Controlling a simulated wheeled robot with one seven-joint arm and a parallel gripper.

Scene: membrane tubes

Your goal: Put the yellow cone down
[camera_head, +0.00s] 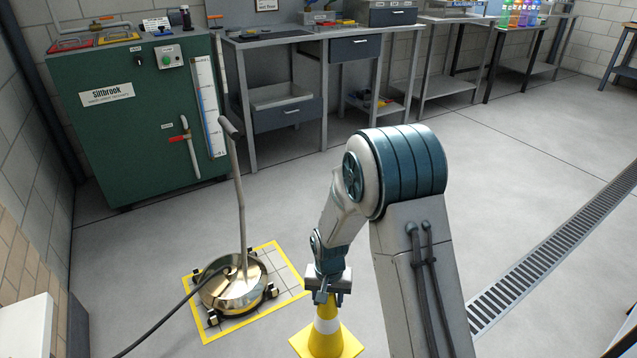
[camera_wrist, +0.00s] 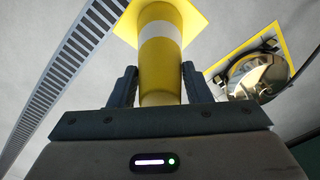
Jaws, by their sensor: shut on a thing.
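The yellow cone (camera_head: 325,339) has a white band and a square yellow base. It is upright, low in the middle of the head view, close to the floor; I cannot tell whether its base touches the floor. My gripper (camera_head: 327,290) is shut on the cone's upper part from above. In the wrist view the cone (camera_wrist: 161,62) stands between the two dark fingers of my gripper (camera_wrist: 160,85), one on each side. The cone's tip is hidden by the gripper.
A round metal floor cleaner (camera_head: 236,288) with an upright handle and a hose stands on a yellow-bordered tiled square (camera_head: 212,325), left of the cone. A green cabinet (camera_head: 130,135) and workbenches (camera_head: 290,35) line the back. A floor drain grate (camera_head: 560,238) runs at right. Open floor lies between.

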